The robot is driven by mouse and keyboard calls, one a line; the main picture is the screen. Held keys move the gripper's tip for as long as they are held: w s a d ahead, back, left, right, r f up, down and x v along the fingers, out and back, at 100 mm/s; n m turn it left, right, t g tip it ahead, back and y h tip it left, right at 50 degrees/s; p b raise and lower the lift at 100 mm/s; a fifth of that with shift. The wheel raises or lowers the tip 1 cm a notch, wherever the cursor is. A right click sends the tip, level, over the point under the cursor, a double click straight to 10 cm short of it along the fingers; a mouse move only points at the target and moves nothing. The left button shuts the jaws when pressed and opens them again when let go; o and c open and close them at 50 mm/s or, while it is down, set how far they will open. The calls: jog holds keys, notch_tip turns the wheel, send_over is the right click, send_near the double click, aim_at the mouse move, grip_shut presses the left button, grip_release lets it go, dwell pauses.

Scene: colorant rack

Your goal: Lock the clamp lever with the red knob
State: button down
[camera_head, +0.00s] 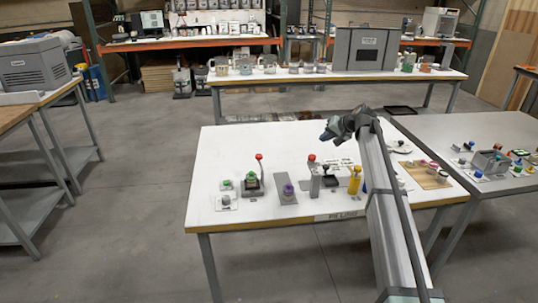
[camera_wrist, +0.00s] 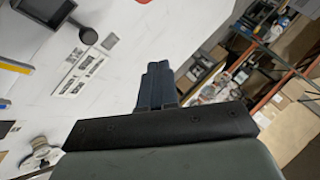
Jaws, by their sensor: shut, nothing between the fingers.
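An upright thin lever tipped with a red knob (camera_head: 259,157) stands on a dark clamp-like base (camera_head: 252,184) at the left front of the white table. A second red knob (camera_head: 311,158) tops a grey post device (camera_head: 315,182) near the front middle; I cannot tell for sure which one is the clamp. My gripper (camera_head: 327,136) is above the table behind and right of both, apart from them. Its dark blue fingers are shut together and empty in the wrist view (camera_wrist: 157,85), pointing toward the far shelves. Neither red knob can be made out clearly in the wrist view.
A tan board (camera_head: 425,176) lies at the right. The table's back left is clear. A black round knob (camera_wrist: 88,35) shows in the wrist view.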

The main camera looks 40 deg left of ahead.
jog(key=s+a+n+g+h, duration=0.1)
jog(key=s+a+n, duration=0.3)
jog(key=s+a, duration=0.5)
jog(key=shift+s+a+f+g+h, duration=0.2)
jog(key=shift+s+f+g+h, duration=0.2)
jog(key=shift+s+g, duration=0.15)
jog(key=shift+w, duration=0.1)
jog(key=s+a+f, duration=0.2)
jog(key=a+f, duration=0.5)
jog(key=a, duration=0.2)
jog(key=shift+s+f, duration=0.25)
jog(key=shift+f, duration=0.15)
